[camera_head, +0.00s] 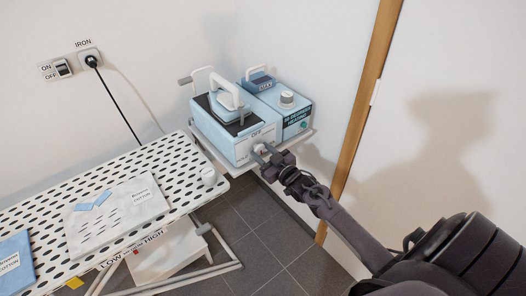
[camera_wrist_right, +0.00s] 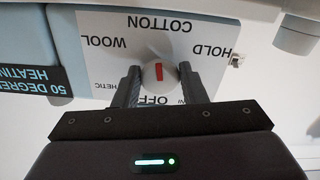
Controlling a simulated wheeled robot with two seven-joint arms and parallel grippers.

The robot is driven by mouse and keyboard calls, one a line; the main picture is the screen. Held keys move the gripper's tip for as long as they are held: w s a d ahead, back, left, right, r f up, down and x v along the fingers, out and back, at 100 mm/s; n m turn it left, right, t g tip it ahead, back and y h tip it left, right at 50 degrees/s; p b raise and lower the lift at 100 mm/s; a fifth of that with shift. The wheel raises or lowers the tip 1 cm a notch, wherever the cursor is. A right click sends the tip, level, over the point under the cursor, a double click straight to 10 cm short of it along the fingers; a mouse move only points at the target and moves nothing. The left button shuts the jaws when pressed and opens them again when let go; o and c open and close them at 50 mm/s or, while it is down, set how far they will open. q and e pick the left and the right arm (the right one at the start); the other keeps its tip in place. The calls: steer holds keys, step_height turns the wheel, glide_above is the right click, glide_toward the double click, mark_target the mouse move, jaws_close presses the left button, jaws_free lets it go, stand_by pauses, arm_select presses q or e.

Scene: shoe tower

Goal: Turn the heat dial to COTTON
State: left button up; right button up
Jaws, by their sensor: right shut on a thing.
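The heat dial (camera_wrist_right: 159,74) is a round white knob with a red mark. It sits on a white label plate (camera_wrist_right: 85,45) with the words OFF, WOOL, COTTON and HOLD, which read upside down in the right wrist view. The red mark lies along the line between OFF and COTTON; I cannot tell which end is the pointer. My right gripper (camera_wrist_right: 158,76) is shut on the dial, one finger on each side. In the head view my right gripper (camera_head: 262,152) reaches the front of the blue iron station (camera_head: 217,133) and partly hides the dial. My left gripper is not in view.
An iron (camera_head: 229,96) stands on the station. Beside it is a blue box (camera_head: 297,117) with a knob (camera_head: 287,98) on top. A perforated ironing board (camera_head: 180,160) with labelled cloths (camera_head: 118,210) lies left. A wall and wooden post (camera_head: 362,95) are at right.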

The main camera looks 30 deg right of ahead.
steer(key=shift+f+m, duration=0.1)
steer(key=shift+m, duration=0.8)
steer(key=o, duration=1)
steer(key=shift+c, duration=0.2)
steer(key=s, duration=0.7)
steer(key=shift+s+d, duration=0.25)
steer(key=shift+s, duration=0.15)
